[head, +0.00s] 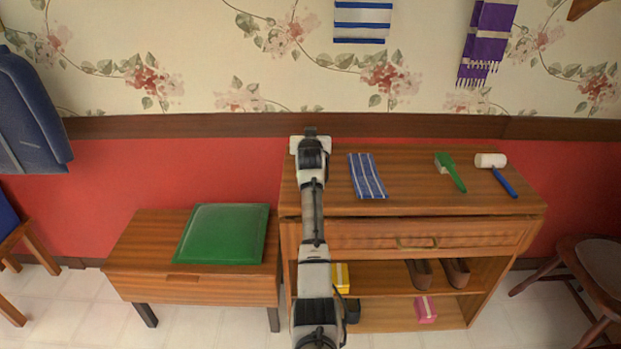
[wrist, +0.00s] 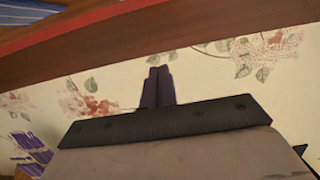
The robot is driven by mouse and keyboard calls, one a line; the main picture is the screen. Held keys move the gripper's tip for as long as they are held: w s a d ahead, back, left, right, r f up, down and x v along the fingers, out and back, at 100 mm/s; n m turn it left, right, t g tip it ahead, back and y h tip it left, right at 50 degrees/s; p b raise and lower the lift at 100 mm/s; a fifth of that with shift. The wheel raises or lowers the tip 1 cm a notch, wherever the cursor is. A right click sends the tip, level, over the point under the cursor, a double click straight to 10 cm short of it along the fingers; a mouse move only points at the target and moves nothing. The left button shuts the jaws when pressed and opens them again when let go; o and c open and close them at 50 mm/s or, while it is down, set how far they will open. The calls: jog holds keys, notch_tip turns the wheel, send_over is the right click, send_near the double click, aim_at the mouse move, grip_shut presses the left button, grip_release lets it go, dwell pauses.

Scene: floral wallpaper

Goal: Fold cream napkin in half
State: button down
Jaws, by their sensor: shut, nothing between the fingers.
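I see no cream napkin in either view. A blue-and-white striped cloth (head: 367,176) lies flat on the wooden cabinet top, just right of my arm. My gripper (wrist: 158,87) is shut and empty, with its dark fingers together against the floral wallpaper in the wrist view. In the head view my gripper (head: 310,131) is at the back left of the cabinet top, near the wall. My arm hides part of the cabinet's left end.
The cabinet top (head: 420,205) also holds a green-handled brush (head: 450,171) and a white-headed mallet (head: 492,161) to the right. A bench (head: 150,240) with a green cushion (head: 222,233) stands left. A purple scarf (head: 487,40) and striped towel (head: 362,20) hang on the wall.

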jog(key=s+r+p, duration=0.5)
jog(key=r+p, duration=0.1)
dwell(0.3)
